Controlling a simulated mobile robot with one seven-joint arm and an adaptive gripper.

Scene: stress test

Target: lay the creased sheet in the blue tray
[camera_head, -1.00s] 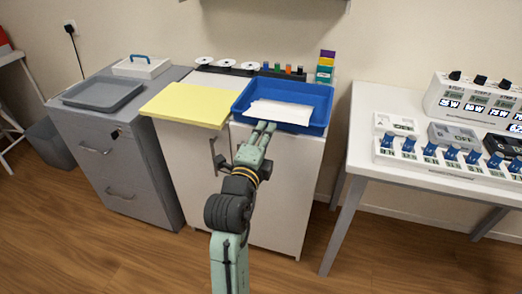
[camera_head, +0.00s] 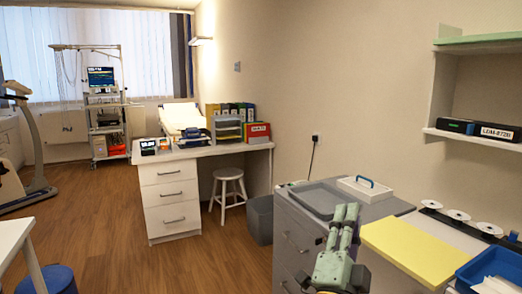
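The blue tray (camera_head: 478,266) shows at the lower right, cut off by the picture's edge. A white sheet (camera_head: 492,286) lies inside it, only partly in view; its creases cannot be made out. My gripper (camera_head: 345,210) is at the lower middle, left of the blue tray and well apart from it. Its two fingers point up and away, with a small gap between them, and I see nothing held. It shows in front of the grey cabinet, near the grey tray in the picture.
A yellow pad (camera_head: 425,248) lies between my gripper and the blue tray. A grey tray (camera_head: 320,198) and a white box with a blue handle (camera_head: 366,188) stand on the grey cabinet (camera_head: 290,235). A white desk (camera_head: 200,153) and stool (camera_head: 229,182) stand farther back; floor lies open at left.

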